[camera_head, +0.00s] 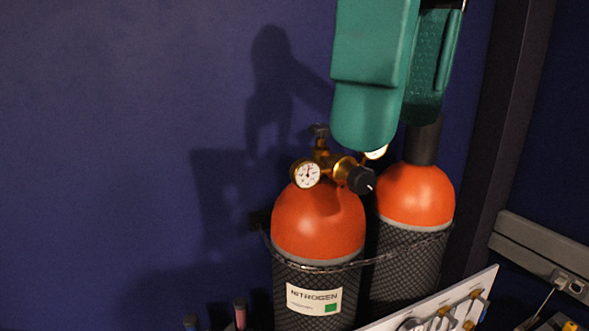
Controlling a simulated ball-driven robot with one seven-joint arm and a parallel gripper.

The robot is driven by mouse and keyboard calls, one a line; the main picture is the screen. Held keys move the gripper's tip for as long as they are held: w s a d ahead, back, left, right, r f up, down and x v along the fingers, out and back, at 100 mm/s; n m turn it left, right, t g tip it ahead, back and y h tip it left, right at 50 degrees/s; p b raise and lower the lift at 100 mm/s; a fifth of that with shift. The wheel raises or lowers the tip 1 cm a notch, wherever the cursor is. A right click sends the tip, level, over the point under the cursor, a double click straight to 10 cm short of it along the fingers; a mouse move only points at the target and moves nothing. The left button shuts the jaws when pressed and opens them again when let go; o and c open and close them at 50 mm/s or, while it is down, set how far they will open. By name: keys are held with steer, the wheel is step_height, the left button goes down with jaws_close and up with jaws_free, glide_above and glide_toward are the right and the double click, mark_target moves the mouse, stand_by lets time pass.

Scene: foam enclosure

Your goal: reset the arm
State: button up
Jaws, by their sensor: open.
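My gripper (396,132) hangs down from the top edge, right of centre, and shows as two teal fingers. The near finger is smooth and rounded at its end. The far finger has a textured inner face. The fingers stand apart with nothing visible between them. They point down in front of the tops of two gas cylinders and partly hide a gauge and the right cylinder's neck. Whether they touch anything cannot be told. The rest of my arm is out of view above.
An orange-topped nitrogen cylinder (318,226) with a brass regulator and gauge (306,175) stands beside a second orange-topped cylinder (415,195). A chain (320,268) runs around them. A tool panel (455,305) stands in front. The blue wall (120,130) at left is bare.

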steer(key=w+f+t+y+b, duration=0.2)
steer(key=w+f+y, duration=0.6)
steer(key=w+f, duration=0.65)
steer(key=w+d+f+m+t, duration=0.1)
steer(key=d+f+m, duration=0.15)
steer(key=f, duration=0.85)
steer(key=w+d+f+m+t, duration=0.1)
steer(key=f+m, duration=0.2)
steer(key=f, duration=0.7)
steer(key=s+d+f+m+h+b, duration=0.1)
steer(key=s+d+f, duration=0.15)
steer(key=f, duration=0.45)
steer(key=s+d+f+m+h, duration=0.1)
steer(key=s+d+f+m, duration=0.1)
steer(key=s+f, duration=0.35)
steer(key=s+d+f+m+h+b, duration=0.1)
steer(key=s+d+f, duration=0.1)
steer(key=f, duration=0.7)
steer(key=s+d+f+g+h, duration=0.1)
steer(key=s+d+f+h, duration=0.1)
steer(key=s, duration=0.5)
steer(key=s+d+f+m+g+h, duration=0.1)
steer(key=s+d+f+h, duration=0.1)
steer(key=s+d+f, duration=0.3)
steer(key=s+d+f+g+h, duration=0.1)
steer(key=s+d+f, duration=0.3)
steer(key=s, duration=0.6)
steer(key=shift+d+f+h+b, duration=0.2)
steer(key=shift+f+h+b, duration=0.1)
steer(key=shift+f+h, duration=0.25)
